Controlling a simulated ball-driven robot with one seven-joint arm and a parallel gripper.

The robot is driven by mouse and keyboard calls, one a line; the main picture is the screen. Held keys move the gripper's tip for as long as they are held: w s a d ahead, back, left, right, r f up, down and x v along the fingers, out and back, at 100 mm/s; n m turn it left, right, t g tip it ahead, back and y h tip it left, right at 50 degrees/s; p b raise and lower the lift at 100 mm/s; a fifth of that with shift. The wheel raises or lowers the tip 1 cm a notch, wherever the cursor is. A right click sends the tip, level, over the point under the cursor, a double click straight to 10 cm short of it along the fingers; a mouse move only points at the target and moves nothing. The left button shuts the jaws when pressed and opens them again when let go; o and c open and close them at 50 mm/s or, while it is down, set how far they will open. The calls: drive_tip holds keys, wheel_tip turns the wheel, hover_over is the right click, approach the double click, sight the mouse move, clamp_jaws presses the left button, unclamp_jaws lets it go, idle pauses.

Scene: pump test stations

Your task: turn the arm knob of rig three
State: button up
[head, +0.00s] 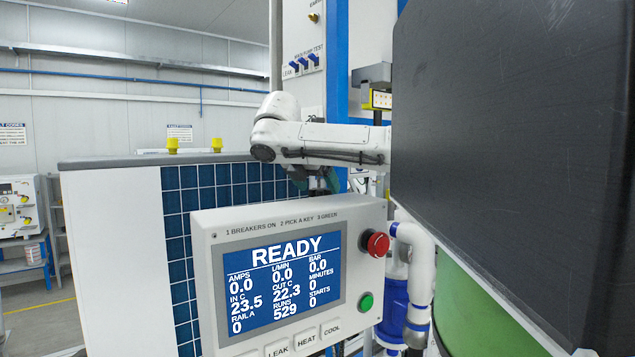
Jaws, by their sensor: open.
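A white control console (375,215) stands in front, its blue screen (280,285) reading READY with AMPS, L/MIN and BAR at 0.0. A red mushroom knob (378,244) sits at its upper right and a green button (366,302) below it. LEAK, HEAT and COOL keys are along the bottom edge. No knob marked arm and no rig number can be read. My white arm reaches in above the console. My gripper (318,182), dark and small, hangs down just behind the console's top edge; it is open, its fingertips partly hidden, and I see nothing in it.
A large black panel (510,150) blocks the right side. White piping (420,265) and a green tank (480,310) are below it.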

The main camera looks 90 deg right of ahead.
drive_tip(key=shift+s+d+f, duration=0.2)
drive_tip(key=shift+d+f, duration=0.15)
drive_tip(key=shift+f, duration=0.05)
drive_tip(key=c, duration=1.1)
